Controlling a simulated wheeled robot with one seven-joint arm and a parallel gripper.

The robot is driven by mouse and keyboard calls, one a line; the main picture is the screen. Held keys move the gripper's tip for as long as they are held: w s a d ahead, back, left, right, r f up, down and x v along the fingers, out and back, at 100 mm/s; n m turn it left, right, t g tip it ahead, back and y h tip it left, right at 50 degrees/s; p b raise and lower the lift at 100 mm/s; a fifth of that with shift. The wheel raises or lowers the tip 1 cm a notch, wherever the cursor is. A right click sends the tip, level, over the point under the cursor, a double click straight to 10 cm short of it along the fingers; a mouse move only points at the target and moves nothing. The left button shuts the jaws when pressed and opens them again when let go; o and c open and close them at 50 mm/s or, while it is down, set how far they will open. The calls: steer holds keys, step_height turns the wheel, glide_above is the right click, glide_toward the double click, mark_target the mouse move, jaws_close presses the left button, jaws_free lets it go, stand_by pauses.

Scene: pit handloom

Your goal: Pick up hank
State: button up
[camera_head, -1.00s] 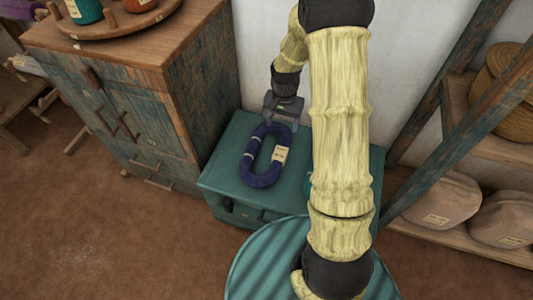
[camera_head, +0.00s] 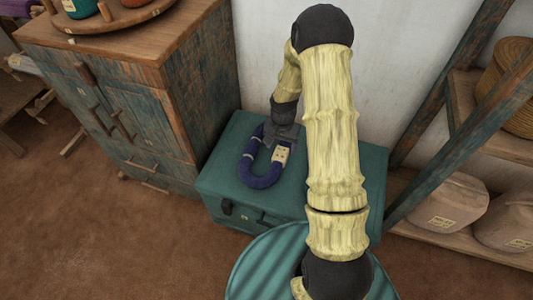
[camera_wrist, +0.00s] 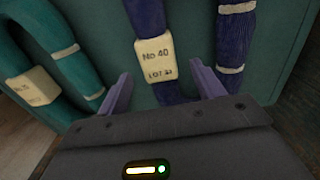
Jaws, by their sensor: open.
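The hank is a dark blue-purple loop of yarn (camera_head: 262,179) with pale ties and a cream label, lying on a teal chest (camera_head: 220,182). In the wrist view one strand of the hank (camera_wrist: 147,17) carries a label reading "No 40 LOT 23" and runs down between my fingers. My gripper (camera_wrist: 157,88) is open, with one finger on each side of that strand. The hank's other strand (camera_wrist: 234,40) lies to the right, outside the right finger. In the head view my gripper (camera_head: 283,140) covers the hank's far right part.
A teal hank (camera_wrist: 60,45) with its own label lies left of my gripper in the wrist view. A wooden cabinet (camera_head: 120,110) stands left of the chest. A shelf rack with tan sacks (camera_head: 450,202) stands right. A wall is behind.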

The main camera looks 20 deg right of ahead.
mark_target(281, 152)
steer(key=shift+f+b, duration=1.1)
steer(key=shift+f, duration=1.55)
steer(key=c, duration=1.1)
steer(key=shift+r, duration=0.1)
steer(key=shift+c, duration=0.2)
steer(key=shift+r, duration=0.1)
step_height(281, 152, up, 10)
steer(key=p, duration=0.3)
